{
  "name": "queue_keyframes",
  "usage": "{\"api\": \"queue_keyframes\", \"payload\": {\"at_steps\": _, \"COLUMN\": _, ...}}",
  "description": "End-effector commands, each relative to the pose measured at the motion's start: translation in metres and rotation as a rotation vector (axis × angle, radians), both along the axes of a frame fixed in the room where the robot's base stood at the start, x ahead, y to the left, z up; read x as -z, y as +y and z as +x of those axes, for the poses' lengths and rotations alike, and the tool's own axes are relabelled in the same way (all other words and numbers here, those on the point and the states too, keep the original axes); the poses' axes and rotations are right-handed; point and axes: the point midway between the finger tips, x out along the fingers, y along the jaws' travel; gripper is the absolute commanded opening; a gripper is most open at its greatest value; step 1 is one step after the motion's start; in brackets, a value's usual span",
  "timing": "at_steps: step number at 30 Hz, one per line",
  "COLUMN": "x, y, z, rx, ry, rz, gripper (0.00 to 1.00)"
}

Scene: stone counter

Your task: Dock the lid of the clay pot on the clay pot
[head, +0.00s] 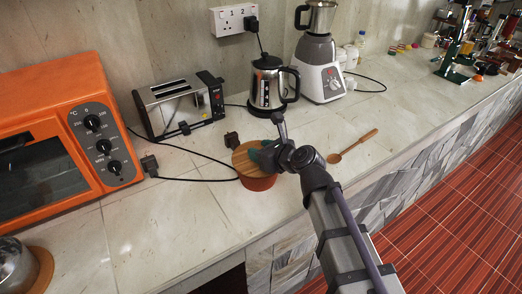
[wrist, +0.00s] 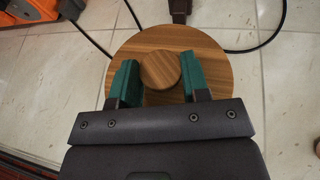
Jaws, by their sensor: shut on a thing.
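The lid of the clay pot is a round wooden disc (head: 243,162) with a round knob, seen from above in the wrist view (wrist: 215,80). The clay pot (head: 259,184) is reddish-orange and stands on the counter, directly under the lid in the head view. My gripper (head: 262,153) is over the lid. Its green fingers (wrist: 160,68) are shut on the lid's knob (wrist: 160,72), one on each side. The lid hides the pot in the wrist view. I cannot tell whether the lid rests fully on the rim.
A toaster (head: 178,105), a kettle (head: 268,85) and a blender (head: 320,70) stand behind. An orange oven (head: 55,90) is at left. A wooden spoon (head: 352,145) lies to the right. A black cable (head: 205,180) runs close to the pot.

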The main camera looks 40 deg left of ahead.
Motion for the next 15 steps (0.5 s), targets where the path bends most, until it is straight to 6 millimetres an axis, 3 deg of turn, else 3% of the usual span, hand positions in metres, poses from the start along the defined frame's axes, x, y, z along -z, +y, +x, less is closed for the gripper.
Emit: {"api": "queue_keyframes", "payload": {"at_steps": 15, "x": 0.0089, "y": 0.0, "z": 0.0, "rx": 0.0, "ry": 0.0, "rz": 0.0, "gripper": 0.18}}
